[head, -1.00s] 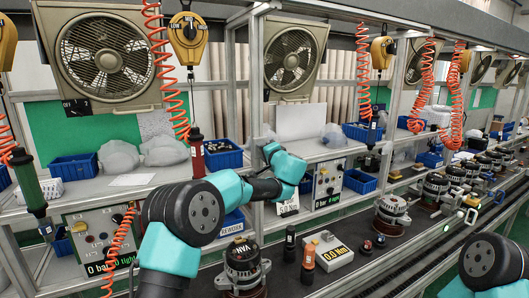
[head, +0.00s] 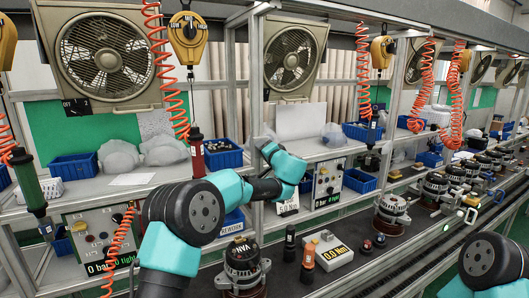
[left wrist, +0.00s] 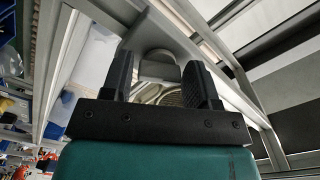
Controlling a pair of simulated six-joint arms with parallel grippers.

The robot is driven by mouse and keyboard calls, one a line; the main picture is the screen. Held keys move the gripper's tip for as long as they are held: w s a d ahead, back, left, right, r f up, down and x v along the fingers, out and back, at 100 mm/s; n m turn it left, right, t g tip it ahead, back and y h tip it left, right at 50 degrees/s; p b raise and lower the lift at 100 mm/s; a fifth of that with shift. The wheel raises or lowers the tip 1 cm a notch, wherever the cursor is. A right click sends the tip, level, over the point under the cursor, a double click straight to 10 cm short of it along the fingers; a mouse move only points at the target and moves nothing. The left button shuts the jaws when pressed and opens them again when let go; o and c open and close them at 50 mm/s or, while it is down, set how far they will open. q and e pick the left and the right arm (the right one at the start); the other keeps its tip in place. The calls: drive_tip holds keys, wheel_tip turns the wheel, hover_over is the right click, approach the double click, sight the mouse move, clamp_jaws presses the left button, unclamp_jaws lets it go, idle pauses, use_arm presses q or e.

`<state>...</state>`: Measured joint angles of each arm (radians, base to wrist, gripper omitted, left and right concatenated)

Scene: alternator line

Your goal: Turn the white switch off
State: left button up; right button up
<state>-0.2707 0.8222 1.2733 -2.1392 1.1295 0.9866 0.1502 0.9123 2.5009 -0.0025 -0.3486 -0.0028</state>
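I cannot single out a white switch with certainty. A small black plate with white lettering, including "OFF" (head: 76,107), sits under the left fan in the head view. Control panels with knobs stand at the left (head: 97,240) and in the middle (head: 327,184). My left arm reaches up to the middle shelf post, and its fingers cannot be made out in the head view. In the left wrist view, my left gripper (left wrist: 160,80) has its fingers apart. A pale grey rounded piece (left wrist: 158,66) shows between them, contact unclear. My right gripper is not in view.
An aluminium post (head: 258,100) stands close to my left wrist. Blue bins (head: 222,154), plastic bags and hanging tools with orange coils crowd the shelf.

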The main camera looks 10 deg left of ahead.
use_arm(q)
drive_tip(key=shift+o, duration=1.3)
drive_tip(key=v, duration=1.7)
drive_tip(key=shift+s+d, duration=0.15)
